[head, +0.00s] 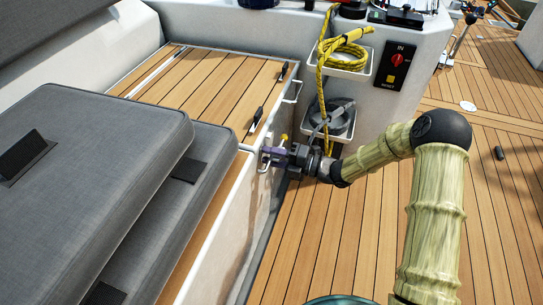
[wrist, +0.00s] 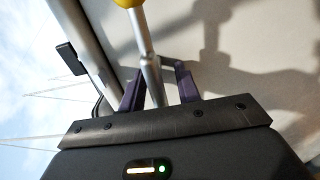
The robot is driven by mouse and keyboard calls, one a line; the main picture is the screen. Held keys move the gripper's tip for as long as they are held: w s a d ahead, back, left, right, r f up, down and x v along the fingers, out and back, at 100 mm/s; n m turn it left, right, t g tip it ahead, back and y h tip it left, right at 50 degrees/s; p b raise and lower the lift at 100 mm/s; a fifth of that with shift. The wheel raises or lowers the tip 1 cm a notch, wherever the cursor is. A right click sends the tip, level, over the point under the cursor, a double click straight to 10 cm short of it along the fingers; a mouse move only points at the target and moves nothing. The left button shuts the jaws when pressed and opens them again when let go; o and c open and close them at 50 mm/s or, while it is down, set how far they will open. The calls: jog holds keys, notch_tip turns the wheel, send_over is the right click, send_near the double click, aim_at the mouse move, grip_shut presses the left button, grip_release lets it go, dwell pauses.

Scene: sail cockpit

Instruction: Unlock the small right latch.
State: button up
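A small latch shows as a thin metal lever with a yellow knob (head: 284,138) on the white side of the bench locker, near its front corner. In the wrist view, its silver rod (wrist: 146,45) runs down between my purple fingertips. My gripper (head: 272,155) is at the locker side, just below the knob. In the wrist view, my gripper (wrist: 159,85) has its fingers apart, one on each side of the rod. I cannot tell whether either finger touches it. The rod's lower end is hidden behind the gripper body.
The teak-topped locker (head: 205,85) has black handles (head: 257,117) along its edge. Grey cushions (head: 80,170) lie on the left. A yellow rope (head: 345,55) and a black coil (head: 332,118) sit in wall pockets behind my gripper.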

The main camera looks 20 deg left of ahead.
jog(key=shift+d, duration=0.1)
jog(key=d+p, duration=0.6)
jog(key=d, duration=1.1)
jog(key=shift+w+d, duration=0.15)
